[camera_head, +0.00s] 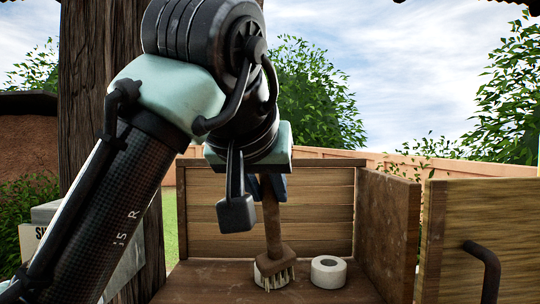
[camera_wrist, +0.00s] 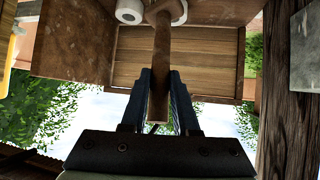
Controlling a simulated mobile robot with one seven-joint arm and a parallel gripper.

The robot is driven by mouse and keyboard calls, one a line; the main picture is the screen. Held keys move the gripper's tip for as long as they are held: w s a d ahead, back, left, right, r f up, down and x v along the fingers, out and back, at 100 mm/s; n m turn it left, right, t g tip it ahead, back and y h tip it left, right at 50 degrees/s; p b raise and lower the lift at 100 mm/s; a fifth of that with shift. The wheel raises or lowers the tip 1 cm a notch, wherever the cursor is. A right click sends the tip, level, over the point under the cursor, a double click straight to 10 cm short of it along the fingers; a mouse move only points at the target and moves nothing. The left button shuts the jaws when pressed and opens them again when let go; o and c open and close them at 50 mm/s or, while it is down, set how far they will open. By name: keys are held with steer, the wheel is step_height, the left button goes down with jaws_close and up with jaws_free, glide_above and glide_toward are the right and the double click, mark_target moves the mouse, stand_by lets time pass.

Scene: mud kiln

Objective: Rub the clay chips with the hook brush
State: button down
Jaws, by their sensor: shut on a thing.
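The hook brush (camera_head: 272,228) has a long brown wooden handle and a wide head with pale bristles pointing down. My gripper (camera_head: 268,186) is shut on the upper handle and holds the brush nearly upright. In the wrist view, the handle (camera_wrist: 161,55) runs between both dark fingers of my gripper (camera_wrist: 162,82). The bristles are low over the box floor, at a white round thing partly hidden behind them. I cannot tell whether they touch it. I cannot make out any clay chips.
A white roll (camera_head: 328,271) lies just right of the brush head; it also shows in the wrist view (camera_wrist: 130,11). The wooden box (camera_head: 270,218) has walls at the back and right. A panel with a dark handle (camera_head: 486,268) stands at the far right. A wooden post (camera_head: 90,110) rises at left.

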steer(key=r, duration=0.2)
steer(key=shift+s+d+r, duration=0.1)
steer(key=shift+d+r, duration=0.1)
steer(key=shift+r, duration=0.7)
steer(key=shift+a, duration=0.1)
stand_by(0.4)
